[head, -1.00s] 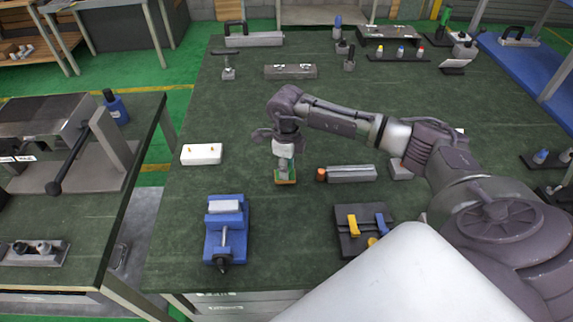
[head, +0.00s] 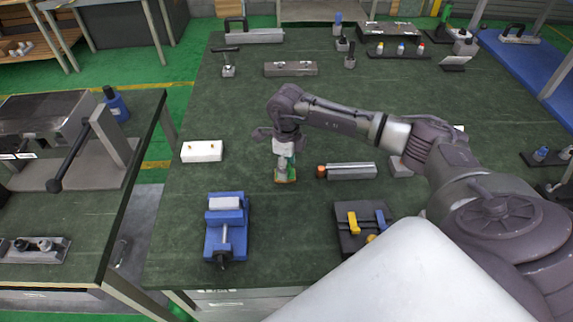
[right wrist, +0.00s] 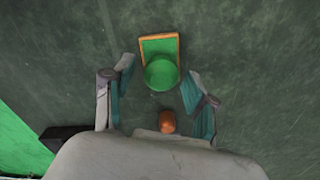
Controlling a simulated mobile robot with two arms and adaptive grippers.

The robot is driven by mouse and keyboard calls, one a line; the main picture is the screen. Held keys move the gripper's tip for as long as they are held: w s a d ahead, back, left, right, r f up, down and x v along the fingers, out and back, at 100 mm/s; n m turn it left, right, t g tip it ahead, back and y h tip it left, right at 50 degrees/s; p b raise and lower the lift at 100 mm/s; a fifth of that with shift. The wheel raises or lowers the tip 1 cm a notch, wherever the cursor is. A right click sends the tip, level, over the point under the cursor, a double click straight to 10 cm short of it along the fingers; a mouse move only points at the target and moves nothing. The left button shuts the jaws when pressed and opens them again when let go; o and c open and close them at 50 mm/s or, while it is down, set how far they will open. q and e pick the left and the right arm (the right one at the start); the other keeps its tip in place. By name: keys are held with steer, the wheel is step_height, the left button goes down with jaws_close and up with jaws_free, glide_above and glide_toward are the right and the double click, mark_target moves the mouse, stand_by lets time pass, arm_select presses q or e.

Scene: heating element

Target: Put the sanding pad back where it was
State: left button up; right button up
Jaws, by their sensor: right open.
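The sanding pad (head: 286,179) is a small green block with an orange edge, lying on the dark green workbench (head: 270,260). In the right wrist view the sanding pad (right wrist: 160,46) shows with a round green part on its near side. My right gripper (head: 284,166) points down right at the pad in the head view and hides part of it. In the right wrist view my right gripper (right wrist: 160,80) has its fingers spread, one on each side of the round green part, with gaps on both sides. My left gripper is out of view.
A grey tool with an orange end (head: 350,171) lies just right of the pad. A white block (head: 202,152) stands to the left, a blue vise (head: 226,228) at the near left, and a black tool case (head: 347,243) at the near right.

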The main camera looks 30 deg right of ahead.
step_height(320, 180, up, 12)
steer(key=b, duration=0.2)
steer(key=shift+b, duration=0.4)
steer(key=shift+f, duration=0.1)
